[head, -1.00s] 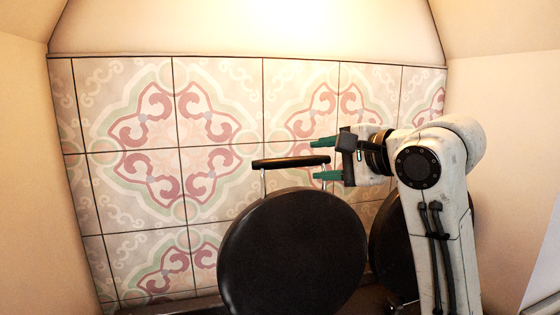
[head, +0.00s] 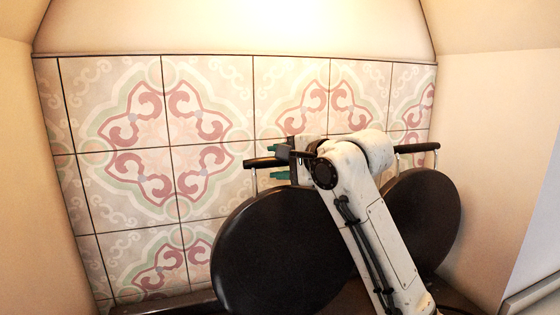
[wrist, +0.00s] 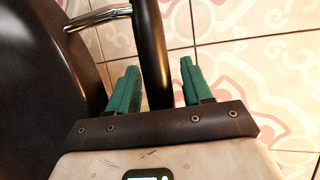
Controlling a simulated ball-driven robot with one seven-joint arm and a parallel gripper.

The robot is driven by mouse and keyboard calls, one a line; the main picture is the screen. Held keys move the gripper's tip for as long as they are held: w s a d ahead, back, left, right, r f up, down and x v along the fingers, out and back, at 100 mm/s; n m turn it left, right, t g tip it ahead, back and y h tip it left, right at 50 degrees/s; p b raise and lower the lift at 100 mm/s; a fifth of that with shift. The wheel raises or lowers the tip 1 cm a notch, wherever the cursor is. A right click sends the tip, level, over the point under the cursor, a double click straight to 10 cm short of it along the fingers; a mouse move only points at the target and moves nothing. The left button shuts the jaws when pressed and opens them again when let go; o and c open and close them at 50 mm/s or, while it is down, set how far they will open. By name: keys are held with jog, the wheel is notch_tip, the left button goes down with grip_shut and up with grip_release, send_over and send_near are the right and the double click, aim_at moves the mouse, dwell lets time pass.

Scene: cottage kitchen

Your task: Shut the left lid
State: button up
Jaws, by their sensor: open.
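The left lid (head: 275,262) is a large dark round lid, raised and leaning up in front of the tiled wall. Its black bar handle (head: 264,162) stands on chrome posts at the top edge. My gripper (head: 281,162) is at this handle, with its green fingers above and below the bar. In the wrist view, the handle (wrist: 151,50) passes between the two open fingers (wrist: 160,88), with a gap visible on the right side. The lid's dark face (wrist: 45,85) fills the left of that view. My arm covers the handle's right part in the head view.
The right lid (head: 428,218) is also raised, behind and right of my arm, with its own bar handle (head: 420,147). The patterned tile wall (head: 120,200) is close behind the handles. Plain walls close in at left and right.

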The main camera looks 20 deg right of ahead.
grip_shut()
dwell(0.3)
dwell(0.3)
